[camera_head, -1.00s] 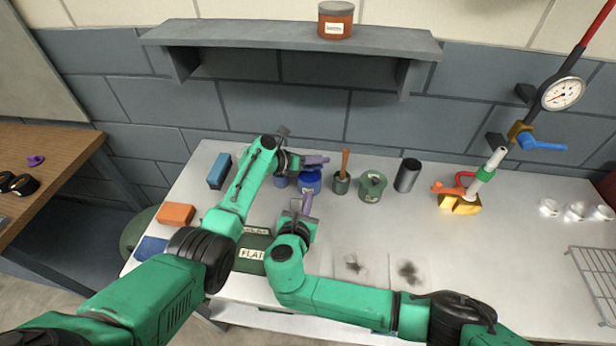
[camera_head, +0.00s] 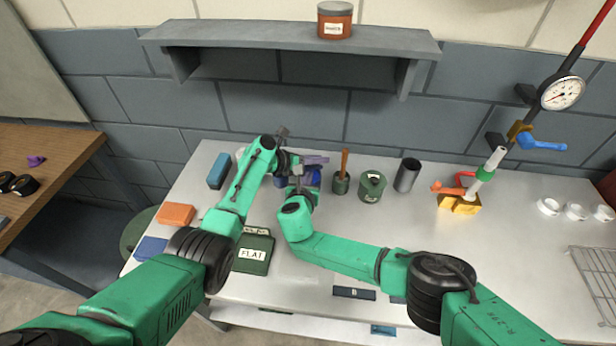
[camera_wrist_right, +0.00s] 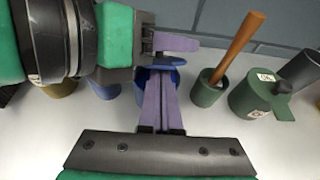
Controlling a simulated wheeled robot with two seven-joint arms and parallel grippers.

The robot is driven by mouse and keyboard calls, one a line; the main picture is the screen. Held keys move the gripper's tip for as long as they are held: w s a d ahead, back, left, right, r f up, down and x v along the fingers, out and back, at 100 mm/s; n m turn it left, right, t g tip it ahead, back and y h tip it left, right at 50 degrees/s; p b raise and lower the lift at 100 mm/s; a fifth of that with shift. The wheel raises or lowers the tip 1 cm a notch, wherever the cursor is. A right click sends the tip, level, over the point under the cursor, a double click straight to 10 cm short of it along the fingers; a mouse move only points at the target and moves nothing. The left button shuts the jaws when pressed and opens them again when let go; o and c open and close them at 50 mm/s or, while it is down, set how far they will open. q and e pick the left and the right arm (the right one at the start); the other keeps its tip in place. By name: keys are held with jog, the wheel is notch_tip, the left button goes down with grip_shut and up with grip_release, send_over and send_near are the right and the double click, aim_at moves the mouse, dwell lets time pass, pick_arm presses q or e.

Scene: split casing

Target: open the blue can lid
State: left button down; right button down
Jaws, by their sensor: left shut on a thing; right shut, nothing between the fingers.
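The blue can (camera_head: 315,180) stands towards the back of the table and is partly hidden by my grippers. In the right wrist view the blue can (camera_wrist_right: 143,81) sits behind my right fingers, and a blue rim shows near its top. My left gripper (camera_head: 316,160) is shut at the top of the can; its purple finger also shows in the right wrist view (camera_wrist_right: 178,42). I cannot tell whether it grips the lid or the body. My right gripper (camera_head: 300,174) is shut and empty, its fingertips (camera_wrist_right: 160,78) close in front of the can; contact is unclear.
Right of the can stand a green pot (camera_head: 341,186) with a wooden handle, a green lidded can (camera_head: 371,189) and a dark cylinder (camera_head: 407,176). A green FLAT box (camera_head: 254,256) lies in front. A shelf (camera_head: 290,40) overhangs the back. The table's right middle is clear.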

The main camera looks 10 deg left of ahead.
pick_arm(q)
jog(key=shift+d, duration=0.1)
pick_arm(e)
jog(key=shift+w+r, duration=0.55)
jog(key=shift+r, duration=0.2)
pick_arm(q)
jog(key=c, duration=0.7)
grip_release()
jog(key=shift+f, duration=0.1)
jog(key=shift+s, duration=0.15)
